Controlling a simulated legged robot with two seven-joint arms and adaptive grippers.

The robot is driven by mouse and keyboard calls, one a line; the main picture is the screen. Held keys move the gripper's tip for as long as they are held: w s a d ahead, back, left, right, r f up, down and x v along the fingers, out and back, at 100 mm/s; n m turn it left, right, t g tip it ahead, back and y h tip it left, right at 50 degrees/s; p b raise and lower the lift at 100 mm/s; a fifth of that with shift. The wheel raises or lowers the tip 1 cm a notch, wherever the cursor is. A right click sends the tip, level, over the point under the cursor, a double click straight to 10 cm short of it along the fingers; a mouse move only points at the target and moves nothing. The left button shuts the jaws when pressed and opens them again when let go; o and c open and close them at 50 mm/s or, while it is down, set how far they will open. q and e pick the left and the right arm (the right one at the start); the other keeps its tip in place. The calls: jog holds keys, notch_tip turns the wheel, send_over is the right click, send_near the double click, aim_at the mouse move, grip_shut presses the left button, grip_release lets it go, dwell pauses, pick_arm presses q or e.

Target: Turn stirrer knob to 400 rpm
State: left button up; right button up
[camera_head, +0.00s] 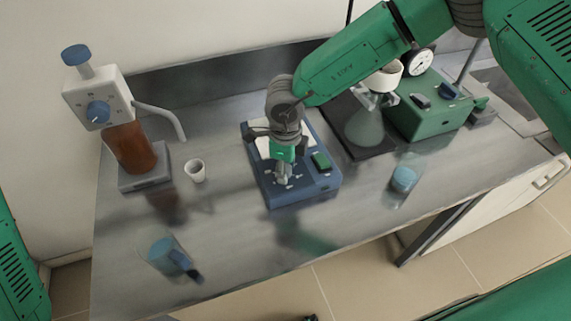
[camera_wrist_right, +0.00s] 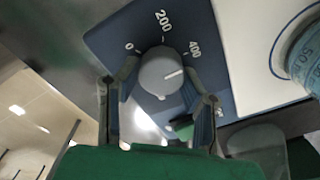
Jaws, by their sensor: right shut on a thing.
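The knob's white line points right, slightly up, a little below the 400 label. My right gripper (camera_head: 284,178) reaches down over the stirrer's front; its fingers (camera_wrist_right: 161,92) are shut on the knob from both sides. In the head view the gripper hides most of the knob.
A bottle with a dispenser (camera_head: 130,148) and a small white cup (camera_head: 195,170) stand left. A conical flask (camera_head: 364,128) and a green device (camera_head: 425,118) stand right.

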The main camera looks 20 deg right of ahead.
jog(key=shift+w+r, duration=0.2)
jog(key=shift+w, duration=0.1)
jog(key=o, duration=0.8)
jog(key=shift+c, duration=0.2)
jog(key=o, duration=0.4)
jog(key=shift+a, duration=0.1)
jog(key=shift+a+f, duration=0.1)
jog(key=shift+r, duration=5.95)
